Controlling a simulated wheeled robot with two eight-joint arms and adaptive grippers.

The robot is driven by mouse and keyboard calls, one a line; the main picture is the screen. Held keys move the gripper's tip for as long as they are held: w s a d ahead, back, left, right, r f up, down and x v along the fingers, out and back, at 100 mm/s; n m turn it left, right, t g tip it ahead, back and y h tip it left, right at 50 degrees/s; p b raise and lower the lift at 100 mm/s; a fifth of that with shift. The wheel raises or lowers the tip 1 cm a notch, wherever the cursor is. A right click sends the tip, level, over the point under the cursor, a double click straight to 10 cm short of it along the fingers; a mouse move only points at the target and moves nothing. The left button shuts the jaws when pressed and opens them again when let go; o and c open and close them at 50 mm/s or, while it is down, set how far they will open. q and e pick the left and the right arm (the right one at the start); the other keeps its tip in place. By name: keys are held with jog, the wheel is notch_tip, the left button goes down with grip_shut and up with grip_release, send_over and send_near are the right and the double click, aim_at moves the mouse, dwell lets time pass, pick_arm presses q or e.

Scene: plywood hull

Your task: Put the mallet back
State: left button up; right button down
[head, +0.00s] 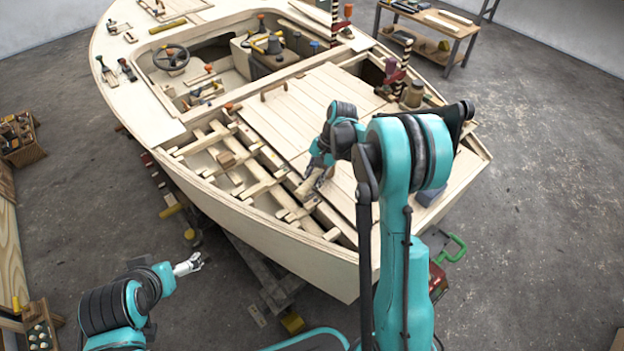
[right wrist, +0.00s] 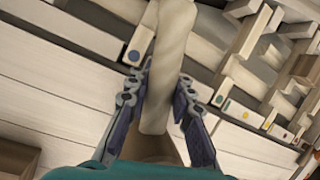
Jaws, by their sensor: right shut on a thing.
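The mallet (right wrist: 165,60) shows as a thick pale wooden bar running up between the fingers of my right gripper (right wrist: 164,82) in the right wrist view. My right gripper is shut on it. In the head view the mallet (head: 307,186) is a small pale piece below my right gripper (head: 318,170), over the open frame bays beside the pale deck boards. Its lower end is hidden by the gripper, and I cannot tell whether it touches the frames. My left gripper (head: 190,265) is empty and looks open, off the hull's near left side.
The plywood hull (head: 250,222) has open bays between frames (head: 235,160); coloured dots mark the frames in the wrist view. A wooden block (head: 226,159) lies among the frames. A green-handled item (head: 453,248) is right of the hull. A workbench (head: 445,25) stands at the back.

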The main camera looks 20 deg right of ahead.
jog(key=shift+f, duration=0.35)
jog(key=shift+f+b, duration=0.2)
jog(key=shift+b, duration=0.1)
jog(key=c, duration=1.3)
grip_release()
jog(key=shift+o, duration=0.2)
jog(key=v, duration=1.2)
jog(key=shift+s+a, duration=0.1)
jog(key=shift+r, duration=0.1)
